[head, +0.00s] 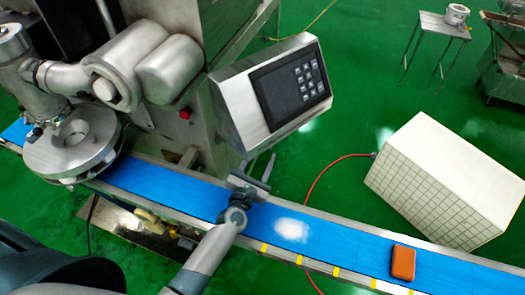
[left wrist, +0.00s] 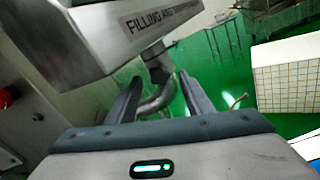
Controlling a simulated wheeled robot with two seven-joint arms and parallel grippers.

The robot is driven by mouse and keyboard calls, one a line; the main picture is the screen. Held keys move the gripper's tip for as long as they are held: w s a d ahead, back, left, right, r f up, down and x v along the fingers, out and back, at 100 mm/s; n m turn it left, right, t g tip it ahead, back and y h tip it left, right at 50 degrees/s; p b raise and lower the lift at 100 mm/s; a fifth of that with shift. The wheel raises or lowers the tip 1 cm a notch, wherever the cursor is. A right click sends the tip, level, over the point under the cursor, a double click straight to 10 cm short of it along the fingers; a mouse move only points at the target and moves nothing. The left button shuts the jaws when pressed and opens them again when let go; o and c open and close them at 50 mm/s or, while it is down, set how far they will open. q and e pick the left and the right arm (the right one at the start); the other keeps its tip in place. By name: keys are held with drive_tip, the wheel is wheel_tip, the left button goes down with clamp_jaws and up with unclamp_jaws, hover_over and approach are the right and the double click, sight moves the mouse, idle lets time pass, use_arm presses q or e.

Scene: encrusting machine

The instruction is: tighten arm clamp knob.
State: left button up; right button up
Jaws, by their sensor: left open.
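The control console (head: 270,95), with a dark screen and keypad, stands over the conveyor in the head view. Its lettered underside also shows in the left wrist view (left wrist: 95,40). A bent metal support pipe (left wrist: 160,88) with a collar (left wrist: 153,50) comes down from it. I cannot clearly make out the clamp knob in either view. My left gripper (head: 257,162) is below the console's lower edge, pointing toward its underside. Its fingers (left wrist: 159,78) are open, and the pipe shows in the gap between them; I cannot tell whether they touch it. My right gripper is not in view.
The blue conveyor (head: 345,246) runs below my left gripper, bearing a white powder patch (head: 292,230) and an orange-brown block (head: 403,262). A white tiled box (head: 445,180) stands at right. The steel machine head (head: 75,140) is at left.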

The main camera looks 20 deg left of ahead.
use_arm(q)
drive_tip(key=shift+w, duration=0.85)
drive_tip(key=c, duration=1)
drive_tip(key=shift+c, duration=0.2)
